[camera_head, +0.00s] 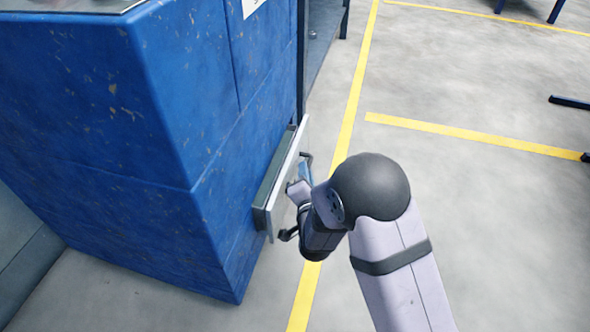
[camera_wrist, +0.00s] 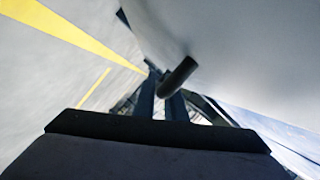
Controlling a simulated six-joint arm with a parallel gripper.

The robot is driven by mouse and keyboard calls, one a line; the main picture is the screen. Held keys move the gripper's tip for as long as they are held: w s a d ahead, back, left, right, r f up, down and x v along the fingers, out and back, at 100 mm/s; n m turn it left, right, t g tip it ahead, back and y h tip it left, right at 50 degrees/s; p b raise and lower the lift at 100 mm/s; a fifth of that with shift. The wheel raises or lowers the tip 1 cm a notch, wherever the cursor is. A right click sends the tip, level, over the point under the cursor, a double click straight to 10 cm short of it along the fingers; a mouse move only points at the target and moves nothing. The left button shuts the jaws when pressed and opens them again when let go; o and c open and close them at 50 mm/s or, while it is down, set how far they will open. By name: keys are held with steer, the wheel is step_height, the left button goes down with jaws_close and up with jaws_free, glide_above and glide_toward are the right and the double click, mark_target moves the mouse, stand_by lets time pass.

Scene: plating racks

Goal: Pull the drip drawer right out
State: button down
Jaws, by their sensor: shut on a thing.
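The drip drawer (camera_head: 286,178) shows in the head view as a pale front panel low on the side of the blue cabinet. It stands a little out from the cabinet, with a dark grey side behind the panel. In the wrist view the pale drawer front fills the upper right, and a dark round handle bar (camera_wrist: 180,74) juts from it. My gripper (camera_wrist: 166,102) is at the drawer front and is shut on the handle. The fingers are dark and partly hidden by the bar. In the head view my wrist hides most of the grip.
The blue cabinet (camera_head: 105,130) fills the left of the head view. The grey floor (camera_head: 480,220) to the right is open, with yellow lines (camera_head: 345,140) on it. Dark metal legs (camera_head: 570,102) stand at the far right edge.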

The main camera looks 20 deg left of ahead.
steer(key=d, duration=1.1)
steer(key=shift+d+p, duration=0.15)
steer(key=shift+p, duration=0.2)
steer(key=c, duration=2.1)
jaws_free()
steer(key=shift+p+v, duration=1.75)
steer(key=shift+v, duration=1.9)
